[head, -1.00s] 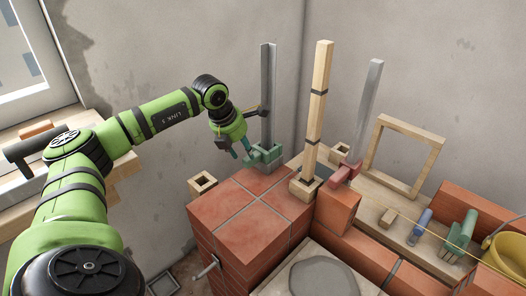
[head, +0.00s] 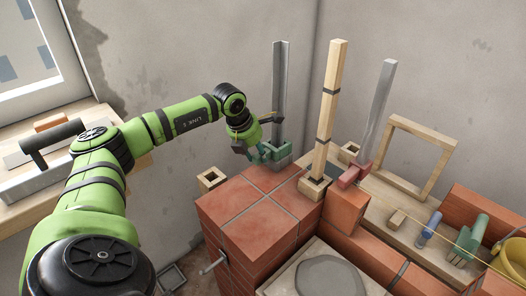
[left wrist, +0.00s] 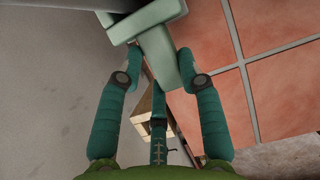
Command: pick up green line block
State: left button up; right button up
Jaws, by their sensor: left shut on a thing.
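The green line block (head: 274,153) sits at the brick corner beside the foot of the left grey metal post (head: 280,90). In the left wrist view it is a pale green stepped block (left wrist: 158,48) with a narrow part running down between my fingers. My left gripper (head: 252,147) is at the block's left side in the head view. In the left wrist view the left gripper (left wrist: 161,80) has its teal fingers shut on the narrow part. The post hides part of the block's back. My right gripper is not in view.
A wooden post (head: 331,110) and another grey post (head: 378,110) with a red block (head: 353,176) stand to the right. A wooden frame (head: 412,155), a green glove (head: 467,238) and a yellow bucket (head: 512,258) are farther right. The brick pier top (head: 245,222) is largely clear.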

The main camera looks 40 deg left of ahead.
pick_arm(q)
jog(key=shift+r, duration=0.7)
notch_tip(320, 180, up, 27)
jog(key=p, duration=0.2)
jog(key=shift+f+p, duration=0.2)
jog(key=shift+p, duration=0.15)
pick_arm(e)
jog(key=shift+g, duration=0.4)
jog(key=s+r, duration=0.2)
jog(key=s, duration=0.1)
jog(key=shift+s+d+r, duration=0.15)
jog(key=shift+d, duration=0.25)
pick_arm(q)
jog(key=shift+r, duration=0.1)
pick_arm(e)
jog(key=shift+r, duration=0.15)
pick_arm(q)
jog(key=shift+r+p, duration=1.5)
jog(key=shift+p, duration=0.65)
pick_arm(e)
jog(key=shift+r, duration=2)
